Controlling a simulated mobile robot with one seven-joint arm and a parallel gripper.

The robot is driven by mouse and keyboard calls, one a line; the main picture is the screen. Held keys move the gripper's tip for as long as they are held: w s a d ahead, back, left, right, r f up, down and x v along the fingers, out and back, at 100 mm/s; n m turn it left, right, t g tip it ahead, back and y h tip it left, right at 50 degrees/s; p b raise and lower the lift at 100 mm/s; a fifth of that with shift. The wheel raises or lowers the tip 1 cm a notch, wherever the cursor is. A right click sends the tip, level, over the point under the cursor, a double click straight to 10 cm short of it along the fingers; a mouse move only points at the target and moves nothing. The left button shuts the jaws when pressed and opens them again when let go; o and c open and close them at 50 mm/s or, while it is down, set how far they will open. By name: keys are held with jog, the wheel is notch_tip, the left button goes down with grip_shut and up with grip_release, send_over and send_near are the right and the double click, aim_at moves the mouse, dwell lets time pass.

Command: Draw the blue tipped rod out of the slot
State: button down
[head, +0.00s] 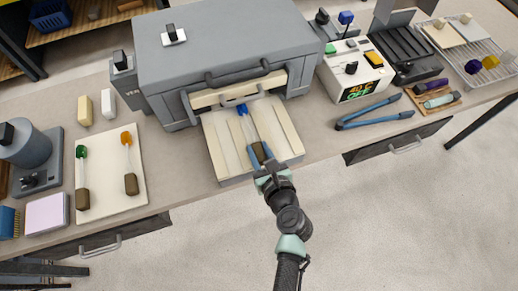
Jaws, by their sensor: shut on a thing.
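The blue tipped rod (248,126) lies lengthwise on a pale slotted tray in front of a large grey kiln-like box. Its blue tip (242,109) is outside the box opening, just in front of the lifted door edge. The rod's dark brown handle (261,152) points toward me. My gripper (262,163) is shut on the handle end, at the tray's front edge. The fingers hide part of the handle. The slotted tray (217,146) has raised pale bars on both sides of the rod. Whether the rod is lifted off the tray is too small to tell.
The grey box (225,45) stands behind the tray. At left, a pale board (108,186) bears a green tipped rod (82,178) and an orange tipped rod (128,160). At right are a control box (355,75) and blue tongs (376,114). Open floor lies in front.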

jog(key=shift+w, duration=0.15)
jog(key=c, duration=0.5)
grip_release()
jog(key=v, duration=1.3)
jog(key=shift+r, duration=0.1)
